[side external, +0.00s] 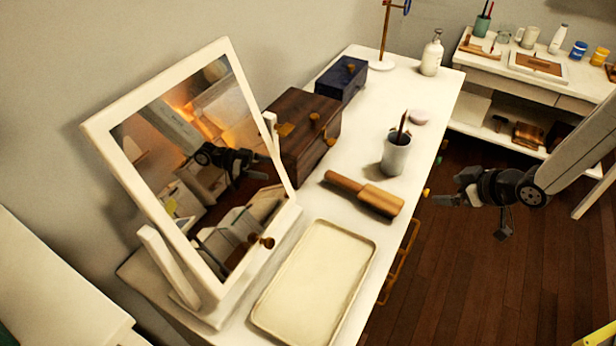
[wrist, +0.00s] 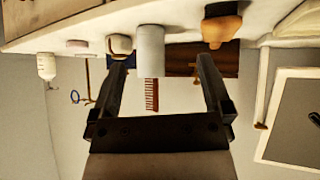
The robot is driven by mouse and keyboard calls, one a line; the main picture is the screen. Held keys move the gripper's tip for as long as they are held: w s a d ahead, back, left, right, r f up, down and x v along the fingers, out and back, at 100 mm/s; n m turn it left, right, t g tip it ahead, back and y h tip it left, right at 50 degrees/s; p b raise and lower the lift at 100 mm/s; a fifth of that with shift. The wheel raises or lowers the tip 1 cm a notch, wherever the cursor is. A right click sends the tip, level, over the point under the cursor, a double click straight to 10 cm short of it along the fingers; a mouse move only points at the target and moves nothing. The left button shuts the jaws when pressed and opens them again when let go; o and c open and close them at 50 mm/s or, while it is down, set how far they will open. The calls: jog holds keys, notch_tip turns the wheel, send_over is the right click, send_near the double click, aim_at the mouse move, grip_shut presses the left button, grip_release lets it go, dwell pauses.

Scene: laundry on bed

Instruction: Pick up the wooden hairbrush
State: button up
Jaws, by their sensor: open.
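The wooden hairbrush (side external: 367,194) lies on the white dressing table, its handle toward the mirror and its wide head near the table's front edge. In the wrist view, which is upside down, its rounded brown end (wrist: 222,27) shows near the top, just right of the finger on the right. My gripper (side external: 452,190) is beyond the front edge, to the right of the brush, apart from it and over the floor. In the wrist view my gripper (wrist: 162,64) is open, with nothing held between its fingers. The brush's far part is hidden there.
A grey cup (side external: 397,155) holding a comb stands behind the brush; it also shows in the wrist view (wrist: 150,48). A cream tray (side external: 371,243) lies in front. A dark wooden box (side external: 300,135) and tilted mirror (side external: 106,140) stand along the wall side.

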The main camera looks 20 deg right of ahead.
aim_at(393, 203)
jog(key=a+f+y, duration=0.1)
jog(key=a+f+n+t+y, duration=0.1)
jog(key=a, duration=0.1)
jog(key=a+f+n+y, duration=0.1)
jog(key=a+y, duration=0.1)
jog(key=shift+w+a+f+t, duration=0.15)
jog(key=shift+a+f+t, duration=0.1)
jog(key=shift+f+t, duration=0.05)
jog(key=shift+s+a+f+y, duration=0.15)
jog(key=shift+s+a+y, duration=0.05)
jog(key=shift+a+y, duration=0.45)
jog(key=shift+x, duration=3.85)
jog(key=shift+w, duration=0.1)
jog(key=c, duration=1.2)
jog(key=shift+c, duration=0.2)
